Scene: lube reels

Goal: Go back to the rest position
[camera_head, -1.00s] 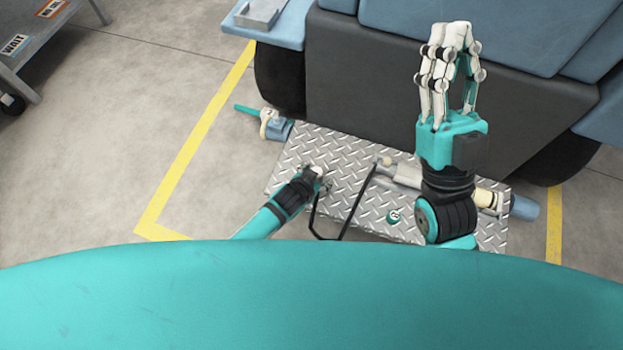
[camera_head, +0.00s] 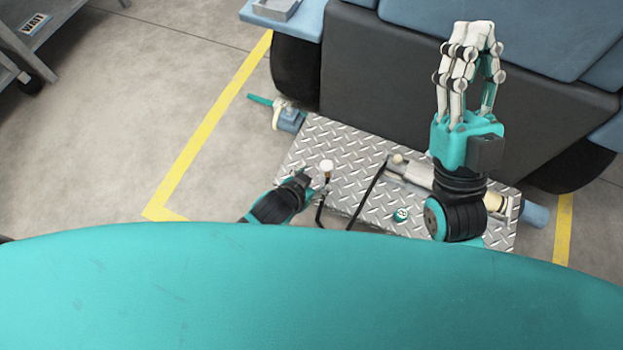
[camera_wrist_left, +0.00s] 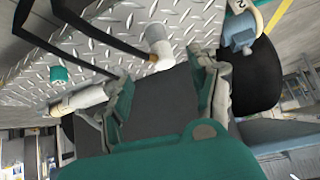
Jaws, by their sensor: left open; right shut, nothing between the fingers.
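My left gripper (camera_head: 314,181) is low over the left part of the metal tread plate (camera_head: 345,145), small and partly hidden behind its own wrist.
The blue and grey machine (camera_head: 400,75) stands behind the plate. A black bent bar (camera_head: 366,192), a pale cylinder (camera_head: 412,172) and a teal round cap (camera_head: 401,215) are on the plate. A blue fitting with teal lever (camera_head: 290,119) sits left. Open floor (camera_head: 130,130) lies further left.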

